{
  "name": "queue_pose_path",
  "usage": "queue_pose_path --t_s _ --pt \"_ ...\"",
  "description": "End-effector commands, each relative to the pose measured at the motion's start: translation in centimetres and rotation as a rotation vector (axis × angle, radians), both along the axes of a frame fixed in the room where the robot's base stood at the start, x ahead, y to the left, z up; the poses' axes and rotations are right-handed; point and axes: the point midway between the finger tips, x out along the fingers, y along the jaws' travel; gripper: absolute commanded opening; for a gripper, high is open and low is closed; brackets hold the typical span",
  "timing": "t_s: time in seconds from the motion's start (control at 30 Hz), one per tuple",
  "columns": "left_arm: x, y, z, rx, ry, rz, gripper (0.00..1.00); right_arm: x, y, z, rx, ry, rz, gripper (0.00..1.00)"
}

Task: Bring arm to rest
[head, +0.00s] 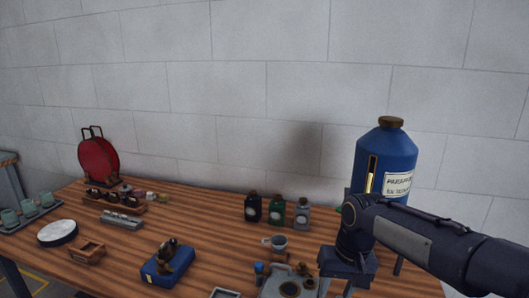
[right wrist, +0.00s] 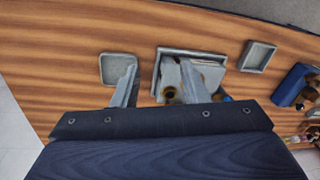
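My right arm reaches in from the right in the head view, with its gripper (head: 338,288) pointing down over the front right part of the wooden table (head: 205,225). In the right wrist view the two fingers of this gripper (right wrist: 157,88) stand apart with nothing visible between them. They are above a grey tray (right wrist: 190,51) that holds metal parts; the height over it is hard to tell. The gripper's lower end is cut off by the bottom edge of the head view. My left arm and gripper are in neither view.
A tall blue tank (head: 383,150) stands close behind my right arm. Three bottles (head: 276,210), a grey mug (head: 276,243) and a blue box (head: 162,267) stand on the table. A red round case (head: 98,160) is at the back left. Bare wood shows mid-table.

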Motion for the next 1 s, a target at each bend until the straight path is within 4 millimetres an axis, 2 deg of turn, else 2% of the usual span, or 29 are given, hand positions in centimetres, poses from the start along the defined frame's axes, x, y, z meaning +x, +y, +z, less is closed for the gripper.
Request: queue_pose_path --t_s 0.17,0.27,0.43,0.6,0.7,0.8,1.0 --pt "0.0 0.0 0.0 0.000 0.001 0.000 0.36 -3.5 -2.4 1.2 0.077 -0.050 -0.022 0.40" --pt "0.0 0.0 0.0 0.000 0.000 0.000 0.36 -6.4 -3.8 1.8 0.126 -0.091 -0.036 0.40" --pt "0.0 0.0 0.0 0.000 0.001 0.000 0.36 -13.2 -5.6 1.8 0.208 -0.210 -0.069 0.40" --pt "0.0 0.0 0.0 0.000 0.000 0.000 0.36 -19.0 -5.7 0.2 0.240 -0.330 -0.100 0.40" --pt "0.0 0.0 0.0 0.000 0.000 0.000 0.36 -21.1 -5.4 -0.9 0.239 -0.382 -0.114 0.40" --pt "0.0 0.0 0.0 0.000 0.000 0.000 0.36 -22.2 -5.1 -1.7 0.236 -0.411 -0.121 0.40" --pt "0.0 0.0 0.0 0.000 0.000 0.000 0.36 -22.6 -5.0 -2.1 0.234 -0.424 -0.125 0.40"
